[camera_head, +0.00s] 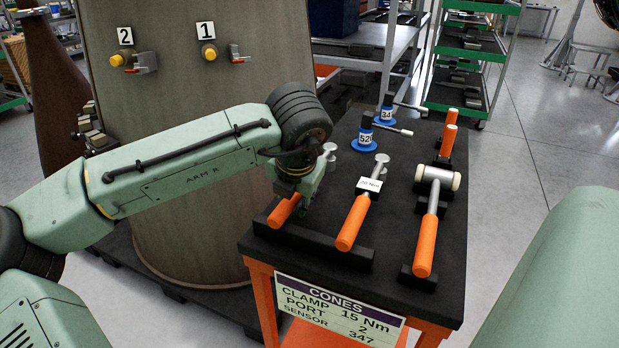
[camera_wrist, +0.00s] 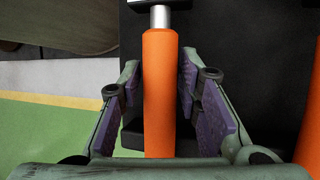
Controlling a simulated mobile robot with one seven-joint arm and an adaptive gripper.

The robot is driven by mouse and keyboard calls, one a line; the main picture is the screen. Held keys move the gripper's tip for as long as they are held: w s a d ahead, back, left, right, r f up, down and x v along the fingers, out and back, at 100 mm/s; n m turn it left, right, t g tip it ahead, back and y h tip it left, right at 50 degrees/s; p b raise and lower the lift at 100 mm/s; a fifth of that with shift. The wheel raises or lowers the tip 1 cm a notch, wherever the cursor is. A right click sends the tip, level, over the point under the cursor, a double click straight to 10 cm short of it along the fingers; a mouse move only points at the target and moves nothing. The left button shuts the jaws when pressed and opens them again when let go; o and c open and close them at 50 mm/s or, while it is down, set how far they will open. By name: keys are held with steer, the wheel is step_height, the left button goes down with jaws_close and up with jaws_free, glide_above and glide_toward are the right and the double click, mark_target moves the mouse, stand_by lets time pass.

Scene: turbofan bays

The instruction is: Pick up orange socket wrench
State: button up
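An orange-handled socket wrench (camera_head: 284,210) lies on the left of the black-topped cart, partly hidden by my gripper (camera_head: 304,190) in the head view. Its silver head shows just behind the gripper. In the wrist view its orange handle (camera_wrist: 160,100) runs upright through the picture between my two purple-padded fingers, which stand apart on either side of it. My gripper is open around the handle, with narrow gaps showing. A second orange-handled wrench (camera_head: 353,222) with a white label lies to the right; its handle edge also shows at the wrist view's right border.
An orange-handled mallet (camera_head: 427,240) rests in black holders at the cart's right. Another orange-handled tool (camera_head: 449,135) lies behind it. Two blue-based sockets with bars, one marked S2 (camera_head: 365,135), stand at the back. A large cone (camera_head: 185,160) stands close left of the cart (camera_head: 395,265).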

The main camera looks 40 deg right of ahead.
jaws_close()
steer(key=shift+r, duration=0.1)
stand_by(0.4)
